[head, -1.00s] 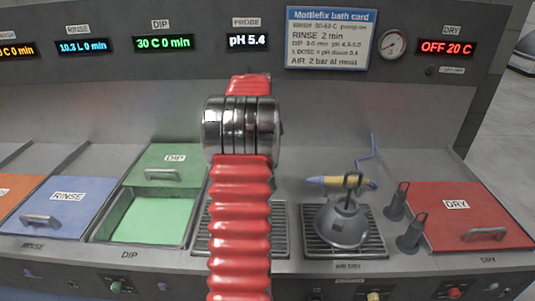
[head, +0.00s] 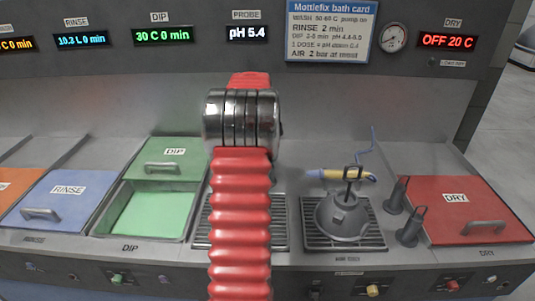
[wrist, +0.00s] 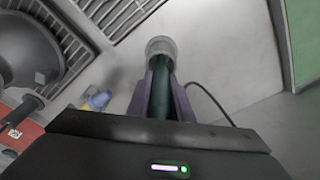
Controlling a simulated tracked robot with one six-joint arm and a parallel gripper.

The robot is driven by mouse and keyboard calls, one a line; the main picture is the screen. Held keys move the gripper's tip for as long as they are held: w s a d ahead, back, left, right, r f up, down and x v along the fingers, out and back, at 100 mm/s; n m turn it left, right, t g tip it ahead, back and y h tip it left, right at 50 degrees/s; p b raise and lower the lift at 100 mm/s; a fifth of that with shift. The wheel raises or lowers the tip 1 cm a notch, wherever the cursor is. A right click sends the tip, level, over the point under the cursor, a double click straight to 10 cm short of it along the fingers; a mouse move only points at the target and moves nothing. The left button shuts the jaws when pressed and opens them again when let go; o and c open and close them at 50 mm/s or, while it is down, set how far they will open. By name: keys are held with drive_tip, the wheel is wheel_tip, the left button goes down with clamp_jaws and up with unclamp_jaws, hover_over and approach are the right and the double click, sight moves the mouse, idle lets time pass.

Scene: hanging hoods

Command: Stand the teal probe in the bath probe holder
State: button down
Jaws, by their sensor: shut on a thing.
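In the wrist view my gripper (wrist: 161,97) has its two purple fingers closed on the dark teal probe (wrist: 160,92), one on each side. The far end of the probe meets a pale grey round cup (wrist: 161,47), which looks like the probe holder. I cannot tell whether the probe's end is inside the cup or only in line with it. A black cable (wrist: 210,92) curves off to the right. In the head view my red arm hides the gripper, probe and holder.
The open green dip bath (head: 150,213) lies left of my arm. A grey hood (head: 342,216) stands on a grating to the right, with a yellow-and-blue tool (head: 335,175) behind it. Two small dark stands (head: 410,228) are beside the red dry lid (head: 478,208). Bare bench surrounds the cup.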

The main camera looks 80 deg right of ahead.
drive_tip(key=c, duration=1.5)
unclamp_jaws()
drive_tip(key=r, duration=0.4)
drive_tip(key=a+r, duration=0.1)
drive_tip(key=r, duration=0.4)
drive_tip(key=w+r, duration=0.1)
drive_tip(key=r, duration=0.3)
drive_tip(key=shift+w+a+r, duration=0.1)
drive_tip(key=shift+a+r, duration=0.2)
drive_tip(key=shift+a, duration=0.1)
drive_tip(key=shift+d, duration=0.1)
